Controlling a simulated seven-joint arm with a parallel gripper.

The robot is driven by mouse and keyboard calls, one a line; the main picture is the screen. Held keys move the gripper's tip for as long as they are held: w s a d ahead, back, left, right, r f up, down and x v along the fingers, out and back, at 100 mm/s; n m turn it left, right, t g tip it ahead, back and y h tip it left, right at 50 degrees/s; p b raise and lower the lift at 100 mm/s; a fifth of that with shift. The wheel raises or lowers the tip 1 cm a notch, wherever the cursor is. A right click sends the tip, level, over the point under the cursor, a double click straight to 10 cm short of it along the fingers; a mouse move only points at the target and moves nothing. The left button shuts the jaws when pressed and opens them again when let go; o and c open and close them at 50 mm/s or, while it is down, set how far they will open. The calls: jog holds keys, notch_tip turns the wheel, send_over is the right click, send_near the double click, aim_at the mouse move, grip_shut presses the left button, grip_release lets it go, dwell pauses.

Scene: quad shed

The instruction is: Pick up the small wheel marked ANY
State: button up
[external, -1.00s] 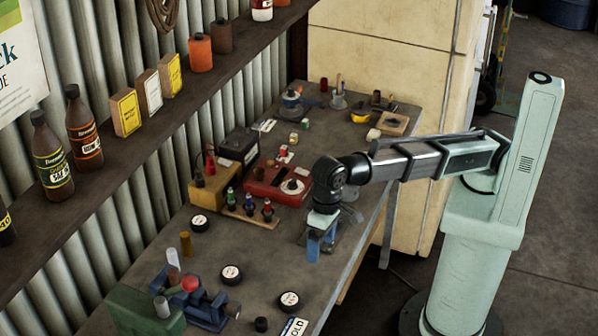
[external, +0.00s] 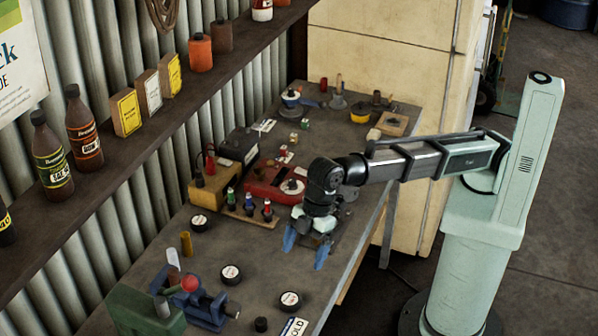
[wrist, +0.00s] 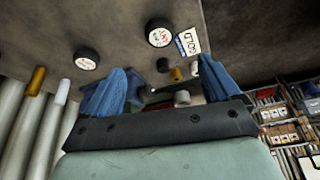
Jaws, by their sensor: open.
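Three small dark wheels with white faces lie flat on the bench. One (external: 289,300) lies beside a card at the near edge; in the wrist view this wheel (wrist: 160,32) shows red lettering that seems to read ANY. A second wheel (external: 231,274) lies to its left and also shows in the wrist view (wrist: 87,60), its marking too small to read. The third (external: 200,222) lies farther back. My gripper (external: 306,250) is open and empty, with blue fingers spread, above the bench and behind the wheel by the card.
A white card (external: 293,327) ending in OLD lies beside the near wheel. A small black cylinder (external: 261,324) stands close to it. A blue vise (external: 205,308) is at the left. A red box (external: 272,182) and small bottles (external: 250,203) stand behind my gripper.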

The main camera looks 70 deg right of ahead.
aim_at(290, 299)
jog(key=x, duration=1.3)
jog(key=shift+a+f, duration=0.2)
jog(key=shift+f, duration=0.15)
jog(key=shift+c, duration=0.3)
jog(key=c, duration=1.1)
